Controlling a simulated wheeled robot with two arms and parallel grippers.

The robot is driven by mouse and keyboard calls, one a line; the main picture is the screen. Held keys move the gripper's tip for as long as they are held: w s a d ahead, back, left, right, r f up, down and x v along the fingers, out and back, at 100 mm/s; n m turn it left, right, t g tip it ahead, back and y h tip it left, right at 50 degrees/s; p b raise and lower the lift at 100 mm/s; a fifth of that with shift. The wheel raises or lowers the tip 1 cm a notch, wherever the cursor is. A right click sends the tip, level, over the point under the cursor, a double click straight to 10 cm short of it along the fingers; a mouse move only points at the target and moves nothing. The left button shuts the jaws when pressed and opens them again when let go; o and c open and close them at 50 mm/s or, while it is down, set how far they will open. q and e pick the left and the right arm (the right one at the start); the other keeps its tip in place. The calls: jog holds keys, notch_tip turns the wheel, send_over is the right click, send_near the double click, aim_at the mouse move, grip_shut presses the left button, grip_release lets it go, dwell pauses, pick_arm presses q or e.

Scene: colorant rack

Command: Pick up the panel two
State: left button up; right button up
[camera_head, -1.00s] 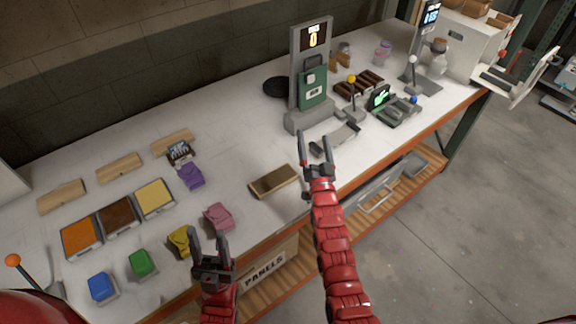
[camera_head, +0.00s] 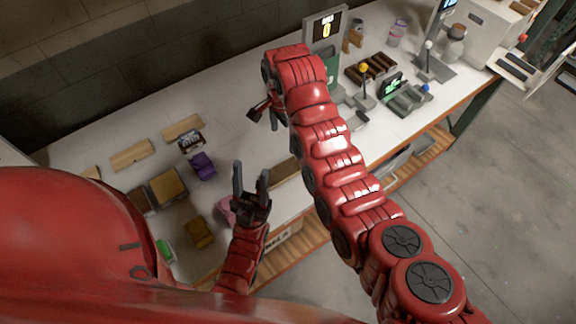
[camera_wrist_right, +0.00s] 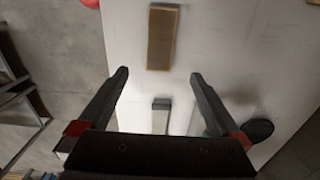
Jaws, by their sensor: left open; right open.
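No thing in view carries a readable "two" label, so I cannot tell which is panel two. A shallow brown wooden tray or panel (camera_wrist_right: 163,37) lies on the white table ahead of my right gripper (camera_wrist_right: 157,75), which is open and empty above the table. In the head view the tray (camera_head: 287,168) is partly hidden by my right arm, and my right gripper (camera_head: 264,118) shows small beyond that arm. My left gripper (camera_head: 251,172) is open and empty, over the table's front part near a pink item (camera_head: 224,211). Wooden blocks (camera_head: 182,127) lie at the back left.
A display post (camera_head: 325,25) and lever devices (camera_head: 405,98) stand at right. A dark disc (camera_wrist_right: 258,130) lies near my right gripper.

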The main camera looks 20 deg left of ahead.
jog(key=b, duration=0.6)
send_over(283, 171)
notch_tip(283, 171, down, 6)
jog(key=f, duration=0.5)
jog(key=shift+w+d+f, duration=0.1)
jog(key=shift+d+f, duration=0.1)
jog(key=shift+f, duration=0.75)
jog(key=f, duration=0.4)
jog(key=shift+a+f, duration=0.2)
jog(key=shift+f, duration=0.05)
jog(key=shift+r, duration=0.15)
jog(key=c, duration=1.3)
